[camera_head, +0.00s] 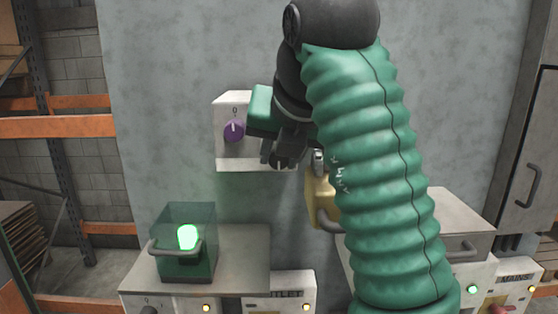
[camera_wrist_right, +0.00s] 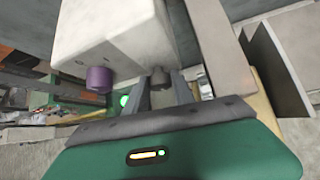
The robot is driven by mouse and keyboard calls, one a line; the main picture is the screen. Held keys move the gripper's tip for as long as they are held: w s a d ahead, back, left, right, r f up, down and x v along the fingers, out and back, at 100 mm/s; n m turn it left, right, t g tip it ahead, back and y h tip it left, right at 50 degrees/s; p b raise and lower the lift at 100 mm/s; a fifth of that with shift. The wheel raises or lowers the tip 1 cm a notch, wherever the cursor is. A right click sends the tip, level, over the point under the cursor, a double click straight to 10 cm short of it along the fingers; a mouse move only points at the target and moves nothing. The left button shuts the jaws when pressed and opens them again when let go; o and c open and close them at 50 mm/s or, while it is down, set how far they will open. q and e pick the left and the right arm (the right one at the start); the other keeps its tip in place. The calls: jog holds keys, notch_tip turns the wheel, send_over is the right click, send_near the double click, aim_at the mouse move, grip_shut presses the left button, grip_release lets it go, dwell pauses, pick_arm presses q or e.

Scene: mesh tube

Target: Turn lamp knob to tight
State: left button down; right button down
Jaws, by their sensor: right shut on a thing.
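A white control box (camera_head: 250,164) is fixed on the grey wall, left of the middle in the head view. A purple knob (camera_head: 234,130) with a pale pointer mark sits at its left, and a small mark is above it. My right gripper (camera_head: 278,156) is at the box's lower right. In the wrist view my right gripper (camera_wrist_right: 162,84) is shut on a dark grey knob (camera_wrist_right: 160,77) on the same box (camera_wrist_right: 112,38), beside the purple knob (camera_wrist_right: 98,79). The grey knob's setting is hidden. A green lamp (camera_head: 187,236) glows inside a clear case at the lower left. My left gripper is out of view.
A metal table (camera_head: 245,262) carries the lamp case. A tan object (camera_head: 321,203) is partly hidden behind my right arm. Labelled panels with small lights (camera_head: 280,290) line the bottom. A grey cabinet (camera_head: 530,150) stands at right, and orange shelving (camera_head: 60,126) at left.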

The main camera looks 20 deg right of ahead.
jog(key=shift+y, duration=0.3)
dwell(0.4)
jog(key=c, duration=1.4)
grip_release()
jog(key=shift+o, duration=0.3)
jog(key=shift+w, duration=0.1)
jog(key=p+v, duration=0.6)
jog(key=v, duration=1)
jog(key=shift+s+p, duration=0.3)
